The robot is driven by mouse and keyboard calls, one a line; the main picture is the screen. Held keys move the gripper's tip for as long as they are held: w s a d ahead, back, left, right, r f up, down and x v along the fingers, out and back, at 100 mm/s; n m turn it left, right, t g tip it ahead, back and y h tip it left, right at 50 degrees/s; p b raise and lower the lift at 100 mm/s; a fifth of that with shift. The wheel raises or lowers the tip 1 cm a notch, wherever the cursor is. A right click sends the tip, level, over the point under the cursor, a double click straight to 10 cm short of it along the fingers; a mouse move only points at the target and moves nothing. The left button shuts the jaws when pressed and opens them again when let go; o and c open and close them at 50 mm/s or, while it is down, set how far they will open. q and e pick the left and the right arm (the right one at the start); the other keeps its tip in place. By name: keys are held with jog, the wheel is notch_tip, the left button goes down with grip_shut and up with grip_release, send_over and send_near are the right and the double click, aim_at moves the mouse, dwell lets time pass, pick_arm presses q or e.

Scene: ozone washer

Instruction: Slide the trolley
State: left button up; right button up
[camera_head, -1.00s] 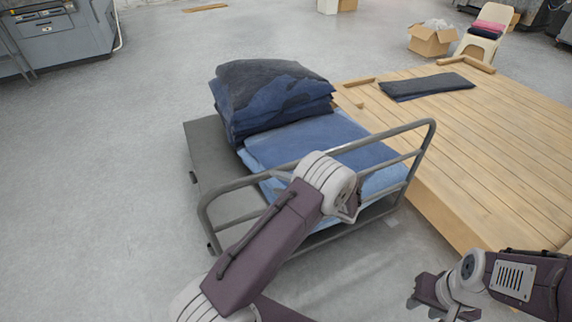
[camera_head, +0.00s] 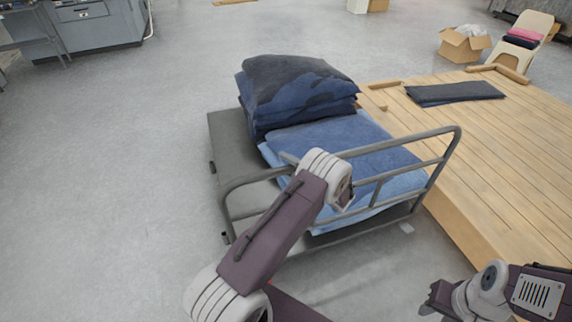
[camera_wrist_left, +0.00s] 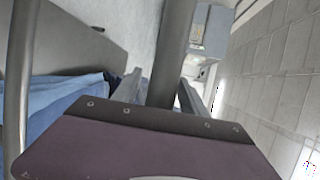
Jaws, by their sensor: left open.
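The trolley (camera_head: 230,150) is a grey flat cart with a tubular metal handle frame (camera_head: 452,150) on its near side. Dark blue folded cloth (camera_head: 295,90) and lighter blue folded cloth (camera_head: 350,145) lie on its deck. My left arm reaches over the handle frame, and its wrist hides part of the rails. In the left wrist view, my left gripper (camera_wrist_left: 158,88) is open, with a grey handle bar (camera_wrist_left: 172,45) running between its fingers. I cannot tell whether they touch it. My right gripper (camera_head: 440,298) is low at the right, away from the trolley; its jaws are unclear.
A wooden slatted platform (camera_head: 510,140) stands close along the trolley's right side, with a dark folded cloth (camera_head: 455,93) on it. A cardboard box (camera_head: 463,45) and a chair (camera_head: 525,40) are behind. Open grey floor (camera_head: 110,150) lies to the left.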

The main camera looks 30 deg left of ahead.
pick_arm(q)
jog(key=shift+c, duration=0.2)
grip_shut()
dwell(1.1)
